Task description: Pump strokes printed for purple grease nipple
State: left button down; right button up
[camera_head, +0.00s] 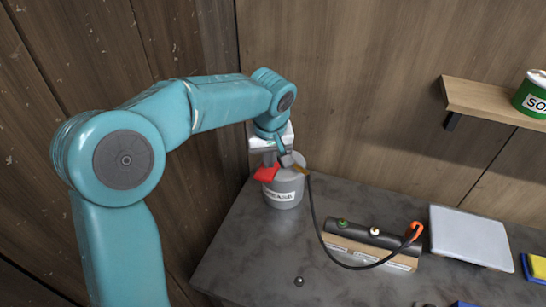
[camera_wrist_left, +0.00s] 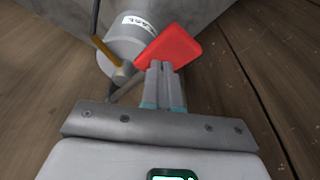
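A grey grease pot (camera_head: 283,190) with a white label stands at the back left of the dark worktop; it also shows in the left wrist view (camera_wrist_left: 119,53). A flat red pump paddle (camera_head: 266,173) juts from its side, clear in the wrist view (camera_wrist_left: 175,47). My left gripper (camera_head: 272,157) is at the pot. Its fingers (camera_wrist_left: 163,73) are close together with their tips at the paddle's lower edge, seemingly pinching it. A brass-coloured nozzle (camera_wrist_left: 108,49) is beside the pot. No purple nipple shows. My right gripper is out of view.
A black hose (camera_head: 319,226) runs from the pot to a wooden block (camera_head: 370,252) bearing a black cylinder (camera_head: 358,231) with green and cream knobs and an orange hook. A pale tray (camera_head: 470,236) lies right. A shelf (camera_head: 490,104) holds a green can (camera_head: 533,94).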

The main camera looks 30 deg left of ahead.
pick_arm(q)
notch_tip(320, 180, down, 4)
jog(key=b, duration=0.2)
jog(key=shift+b, duration=0.4)
notch_tip(320, 180, up, 9)
jog(key=p, duration=0.7)
jog(key=shift+f, duration=0.2)
jog(key=shift+f, duration=0.1)
notch_tip(320, 180, down, 8)
jog(key=b, duration=0.7)
jog(key=shift+f, duration=0.1)
jog(key=shift+r, duration=0.2)
notch_tip(320, 180, up, 8)
jog(key=p, duration=0.6)
jog(key=shift+r+p, duration=0.1)
jog(key=shift+p, duration=0.25)
